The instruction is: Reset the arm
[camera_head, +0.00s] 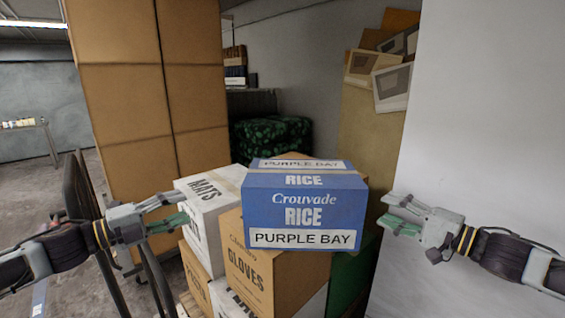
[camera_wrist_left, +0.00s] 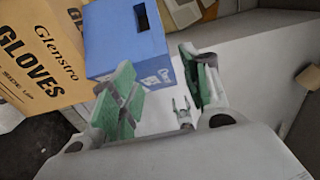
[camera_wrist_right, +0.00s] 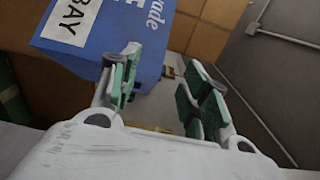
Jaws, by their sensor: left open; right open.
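My left gripper (camera_head: 164,212) is open and empty, to the left of the box stack in the head view. My right gripper (camera_head: 396,214) is open and empty, to the right of the stack and close to the white wall. The blue rice box (camera_head: 304,207), labelled Purple Bay, rests on top of the stack between the two grippers, apart from both. It also shows beyond the fingers in the left wrist view (camera_wrist_left: 125,40) and in the right wrist view (camera_wrist_right: 115,32).
Under the blue box are a brown gloves box (camera_head: 250,267) and a white mats box (camera_head: 203,200). Tall brown cartons (camera_head: 125,95) stand behind on the left. A white wall (camera_head: 485,110) bounds the right. Dark rails (camera_head: 85,215) stand near my left arm. Open floor lies far left.

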